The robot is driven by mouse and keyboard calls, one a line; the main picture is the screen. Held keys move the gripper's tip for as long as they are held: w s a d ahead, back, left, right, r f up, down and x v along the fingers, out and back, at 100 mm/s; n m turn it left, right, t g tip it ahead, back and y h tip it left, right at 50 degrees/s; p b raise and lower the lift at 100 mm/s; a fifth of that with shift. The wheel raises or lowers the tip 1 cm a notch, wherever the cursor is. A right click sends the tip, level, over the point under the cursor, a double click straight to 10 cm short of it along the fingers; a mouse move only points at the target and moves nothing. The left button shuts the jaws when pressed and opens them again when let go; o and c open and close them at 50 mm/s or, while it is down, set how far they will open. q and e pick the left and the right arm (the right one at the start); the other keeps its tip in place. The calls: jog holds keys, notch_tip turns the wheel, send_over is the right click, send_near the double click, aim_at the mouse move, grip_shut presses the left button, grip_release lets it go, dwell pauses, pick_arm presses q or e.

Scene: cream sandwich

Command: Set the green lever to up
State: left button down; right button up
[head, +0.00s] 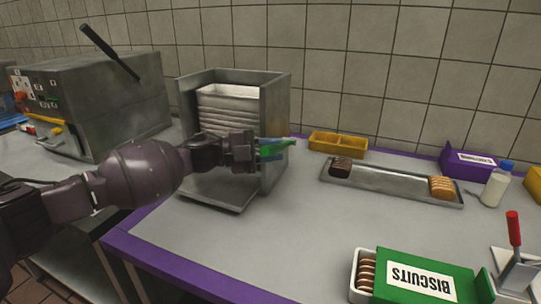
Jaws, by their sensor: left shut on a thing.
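The green lever (284,143) shows at the right side of a metal dispenser (275,100). Its visible end points right, close to level and tilted slightly up. My left gripper (262,152) reaches across the front of the dispenser and is shut on the green lever. The fingers and the dispenser's edge hide part of the lever and where it is attached. My right gripper is out of view.
A metal tray (395,187) with dark and light biscuits lies right of the dispenser. A yellow container (338,143), a milk bottle (496,186) and a green biscuit box (425,275) stand around it. A grey machine (100,105) stands left. The middle of the table is clear.

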pick_arm(q)
jog(key=shift+w+d+r+n+p, duration=0.1)
jog(key=shift+w+r+n+p, duration=0.1)
jog(key=shift+r, duration=0.35)
jog(key=shift+w+r+n+p, duration=0.1)
jog(key=shift+r+n, duration=0.1)
jog(key=shift+r, duration=0.3)
jog(key=shift+f, duration=0.1)
jog(key=c, duration=0.9)
grip_release()
jog(key=shift+f, duration=0.1)
jog(key=a, duration=0.7)
jog(key=s+a, duration=0.1)
jog(key=a, duration=0.2)
jog(key=shift+s+a+p, duration=0.1)
jog(key=shift+a+p, duration=0.25)
jog(key=shift+a, duration=0.05)
jog(key=shift+c, duration=0.3)
